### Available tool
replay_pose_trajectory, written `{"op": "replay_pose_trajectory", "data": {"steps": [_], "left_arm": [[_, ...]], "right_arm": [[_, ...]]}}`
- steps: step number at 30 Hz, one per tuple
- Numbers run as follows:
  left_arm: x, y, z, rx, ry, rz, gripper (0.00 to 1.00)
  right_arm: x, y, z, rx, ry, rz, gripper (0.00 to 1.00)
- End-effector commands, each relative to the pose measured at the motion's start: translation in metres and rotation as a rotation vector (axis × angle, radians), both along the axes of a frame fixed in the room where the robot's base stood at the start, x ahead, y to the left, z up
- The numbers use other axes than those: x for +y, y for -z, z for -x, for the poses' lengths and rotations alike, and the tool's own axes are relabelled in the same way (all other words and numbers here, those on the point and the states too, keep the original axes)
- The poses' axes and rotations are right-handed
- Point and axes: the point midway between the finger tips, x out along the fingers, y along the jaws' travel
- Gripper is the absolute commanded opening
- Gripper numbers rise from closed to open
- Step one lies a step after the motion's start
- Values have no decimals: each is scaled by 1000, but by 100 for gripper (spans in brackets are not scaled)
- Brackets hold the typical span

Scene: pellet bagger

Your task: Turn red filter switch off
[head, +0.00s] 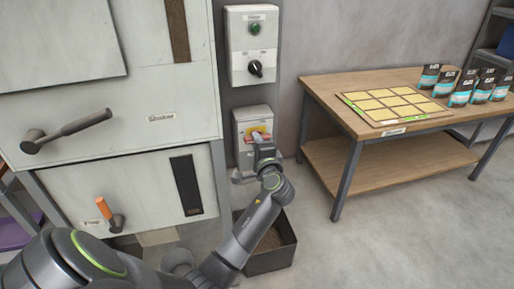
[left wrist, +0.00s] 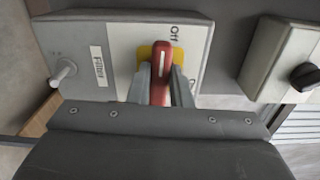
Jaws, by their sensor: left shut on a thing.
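The filter switch is a red handle (left wrist: 164,66) on a yellow plate (left wrist: 146,51), on a grey-white box (left wrist: 122,42) labelled "Filter". In the left wrist view, the handle stands along the picture's vertical, its upper end close to the "Off" mark (left wrist: 174,33). A second mark to the right is partly hidden by a finger. In the head view, the box (head: 241,118) is low on a grey panel. My left gripper (head: 261,141) is at its front and mostly covers the handle. In the left wrist view, its fingers (left wrist: 160,88) are shut on the handle from both sides. My right gripper is not in view.
A control box (head: 251,46) with a green button and black knob is above the switch. A dark open bin (head: 272,260) stands below. The machine cabinet (head: 110,135) with handles is at left. A wooden table (head: 322,88) with a board and several pouches is at right.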

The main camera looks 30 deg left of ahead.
Motion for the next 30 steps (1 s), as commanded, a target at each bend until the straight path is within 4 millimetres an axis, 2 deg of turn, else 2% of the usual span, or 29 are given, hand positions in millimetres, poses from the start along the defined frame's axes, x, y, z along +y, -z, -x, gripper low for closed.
{"op": "replay_pose_trajectory", "data": {"steps": [20,21,24,26,30], "left_arm": [[0,-5,-1,-58,2,37,0],[0,-5,-1,-58,2,37,21],[0,-4,-1,-57,2,37,34],[0,-3,-1,-55,2,38,40],[0,-2,-1,-51,1,39,40]], "right_arm": [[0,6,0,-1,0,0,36],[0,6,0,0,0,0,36],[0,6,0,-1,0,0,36],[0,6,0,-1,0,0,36],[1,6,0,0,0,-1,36]]}}
